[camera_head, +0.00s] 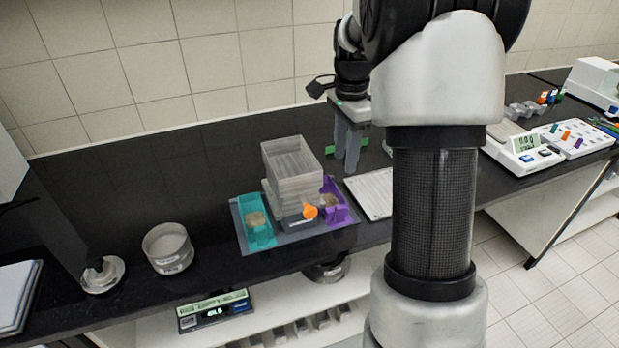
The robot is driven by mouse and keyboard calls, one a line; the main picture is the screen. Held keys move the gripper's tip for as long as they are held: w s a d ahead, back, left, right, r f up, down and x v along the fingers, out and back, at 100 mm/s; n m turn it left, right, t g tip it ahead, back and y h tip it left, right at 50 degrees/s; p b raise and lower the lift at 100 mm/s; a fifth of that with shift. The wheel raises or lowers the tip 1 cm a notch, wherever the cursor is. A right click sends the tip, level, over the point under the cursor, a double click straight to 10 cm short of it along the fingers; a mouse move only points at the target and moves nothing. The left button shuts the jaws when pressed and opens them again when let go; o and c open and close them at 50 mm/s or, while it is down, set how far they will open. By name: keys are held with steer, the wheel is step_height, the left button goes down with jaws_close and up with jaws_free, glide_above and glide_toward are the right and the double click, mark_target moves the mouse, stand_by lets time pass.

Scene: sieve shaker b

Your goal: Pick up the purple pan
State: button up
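The purple pan (343,212) is a small open tray on the right side of the grey shaker base (290,234), on the black bench. Some beige grainy material shows inside it. An orange knob (310,211) stands just left of it and covers part of its edge. My gripper (347,165) points down behind and slightly right of the pan, apart from it. Its two grey fingers show as separate prongs with nothing seen between them, so it looks open and empty.
A clear stacked box (291,160) stands on the shaker beside a teal pan (256,236). A white flat plate (371,194) lies to the right. A round sieve (168,249) stands to the left. Scales (523,151) are at the far right. The bench behind the sieve is clear.

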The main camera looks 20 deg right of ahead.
mark_target(341, 206)
step_height(341, 206, down, 18)
steer(key=shift+s+r, duration=0.1)
steer(key=shift+r, duration=0.1)
jaws_close()
stand_by(0.5)
